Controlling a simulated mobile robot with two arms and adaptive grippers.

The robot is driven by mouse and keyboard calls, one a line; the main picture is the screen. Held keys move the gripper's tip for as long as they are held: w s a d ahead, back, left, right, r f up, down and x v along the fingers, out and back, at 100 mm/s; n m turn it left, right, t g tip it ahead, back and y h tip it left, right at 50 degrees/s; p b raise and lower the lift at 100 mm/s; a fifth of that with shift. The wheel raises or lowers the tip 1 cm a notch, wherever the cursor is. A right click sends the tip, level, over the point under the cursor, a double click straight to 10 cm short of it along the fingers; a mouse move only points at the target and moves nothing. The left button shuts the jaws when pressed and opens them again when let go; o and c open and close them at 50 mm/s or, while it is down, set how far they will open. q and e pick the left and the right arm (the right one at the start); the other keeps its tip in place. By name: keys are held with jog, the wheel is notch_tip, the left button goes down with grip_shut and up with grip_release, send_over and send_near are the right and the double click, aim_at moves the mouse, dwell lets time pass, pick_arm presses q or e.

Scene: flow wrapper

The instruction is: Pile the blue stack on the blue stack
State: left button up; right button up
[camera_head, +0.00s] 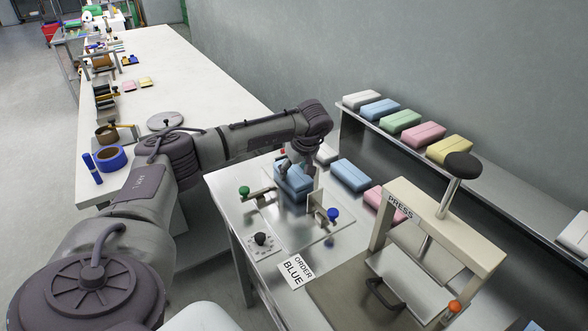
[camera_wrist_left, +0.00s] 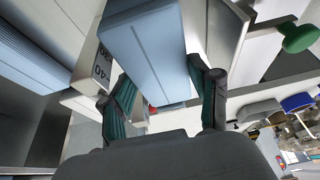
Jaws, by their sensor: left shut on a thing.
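My left gripper (camera_head: 298,167) is shut on a blue stack (camera_head: 292,180) over the steel plate between the green-knobbed and blue-knobbed clamps. I cannot tell whether the stack touches the plate. In the left wrist view my gripper (camera_wrist_left: 160,72) has one finger on each side of the blue stack (camera_wrist_left: 150,45). A second blue stack (camera_head: 350,175) lies on the steel table to the right of the held one, apart from it. A third blue stack (camera_head: 380,109) lies on the back shelf. My right gripper is not in view.
A pink stack (camera_head: 386,202) and a white stack (camera_head: 326,154) flank the table's blue stack. The green knob (camera_head: 244,191) and blue knob (camera_head: 333,214) stand close to my gripper. A press (camera_head: 440,222) stands at the right. An order card (camera_head: 297,272) reads BLUE.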

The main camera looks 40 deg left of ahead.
pick_arm(q)
jog(key=shift+f, duration=0.2)
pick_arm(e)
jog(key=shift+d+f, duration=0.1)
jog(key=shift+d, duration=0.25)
pick_arm(q)
jog(key=o, duration=0.9)
jog(key=v, duration=1.2)
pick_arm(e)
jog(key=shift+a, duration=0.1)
